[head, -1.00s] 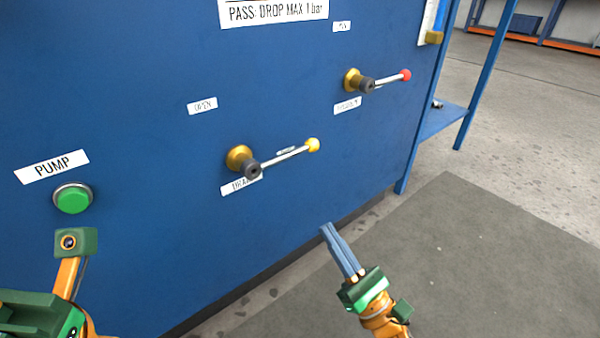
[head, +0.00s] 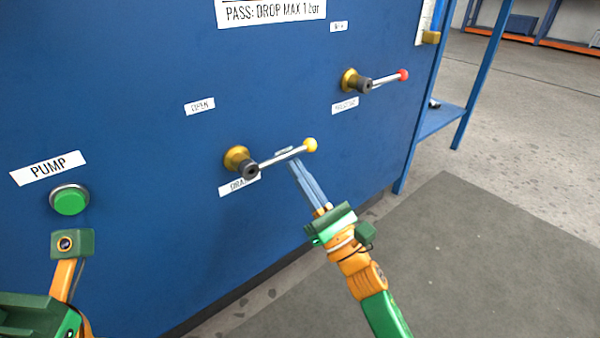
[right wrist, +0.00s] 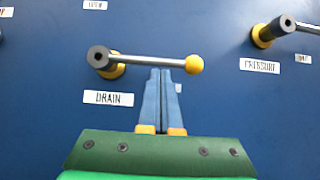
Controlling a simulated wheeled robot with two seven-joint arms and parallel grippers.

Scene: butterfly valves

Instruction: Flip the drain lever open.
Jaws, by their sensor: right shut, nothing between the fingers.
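The drain lever (head: 280,157) is a silver rod with a yellow ball at its right end, on a dark hub with a brass base on the blue panel. It points right and slightly up in the head view and nearly level in the right wrist view (right wrist: 150,61). My right gripper (head: 294,163) is shut and empty, its blue fingertips just below the rod near the ball. In the right wrist view its fingertips (right wrist: 161,70) reach the rod's lower edge; I cannot tell whether they touch. Of my left arm only a part shows at lower left; its fingers are out of view.
A red-tipped lever (head: 385,80) sits higher right on the blue panel (head: 120,100). A green pump button (head: 69,201) is at left. An OPEN label (head: 199,106) is above the drain hub. A blue-legged stand (head: 440,120) is at right.

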